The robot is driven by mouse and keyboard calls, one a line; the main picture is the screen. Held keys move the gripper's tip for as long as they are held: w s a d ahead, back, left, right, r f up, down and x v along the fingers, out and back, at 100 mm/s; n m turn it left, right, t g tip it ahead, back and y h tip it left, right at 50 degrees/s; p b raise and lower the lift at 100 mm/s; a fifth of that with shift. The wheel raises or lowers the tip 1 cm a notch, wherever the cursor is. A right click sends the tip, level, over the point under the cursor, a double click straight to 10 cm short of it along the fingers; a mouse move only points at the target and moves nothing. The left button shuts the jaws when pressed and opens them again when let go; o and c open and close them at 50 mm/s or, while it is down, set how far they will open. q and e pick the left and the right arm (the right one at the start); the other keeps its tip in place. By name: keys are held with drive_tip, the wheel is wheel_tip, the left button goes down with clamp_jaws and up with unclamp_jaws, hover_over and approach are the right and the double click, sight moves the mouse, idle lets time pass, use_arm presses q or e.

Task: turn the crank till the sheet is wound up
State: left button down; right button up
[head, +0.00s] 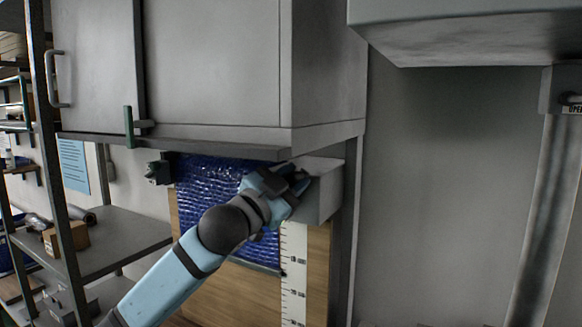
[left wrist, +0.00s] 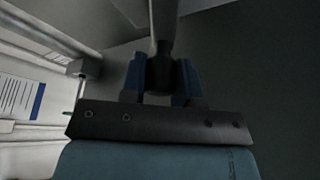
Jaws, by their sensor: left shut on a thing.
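The blue glossy sheet (head: 205,182) hangs below the grey cabinet, in front of a wooden board. Its lower edge shows beside the white ruler strip (head: 294,275), well below the cabinet; my arm covers part of the sheet. My left gripper (head: 286,186) is at the sheet's upper right, by a grey box-shaped housing (head: 326,188). In the left wrist view its blue fingers (left wrist: 160,82) are shut on the dark knob of the crank (left wrist: 160,70), with a grey crank arm above. In the head view the gripper mostly hides the crank. My right gripper is not in view.
The grey cabinet (head: 215,65) overhangs the sheet closely. A dark bracket (head: 158,172) is at the sheet's upper left. Metal shelving (head: 110,240) with a cardboard box stands at the left. A grey hood (head: 470,40) juts out at upper right; bare wall lies below it.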

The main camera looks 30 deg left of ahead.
use_arm(q)
drive_tip(key=m, duration=0.2)
drive_tip(key=d+m+g+h+p, duration=0.1)
drive_tip(key=shift+d+f+m, duration=0.2)
drive_tip(key=shift+f+m, duration=0.2)
drive_tip(key=f+m+g, duration=0.1)
drive_tip(key=f+m, duration=0.1)
drive_tip(key=m, duration=0.2)
drive_tip(key=d+f+m+g, duration=0.1)
drive_tip(key=f+m+g, duration=0.1)
drive_tip(key=m, duration=0.1)
drive_tip(key=d+f+m+g, duration=0.1)
drive_tip(key=f+m, duration=0.2)
drive_tip(key=m, duration=0.1)
drive_tip(key=shift+w+m+g+p, duration=0.1)
drive_tip(key=shift+m+g+p, duration=0.2)
drive_tip(key=shift+p, duration=0.1)
drive_tip(key=shift+f, duration=0.1)
drive_tip(key=c, duration=0.8)
unclamp_jaws()
drive_tip(key=shift+c, duration=0.2)
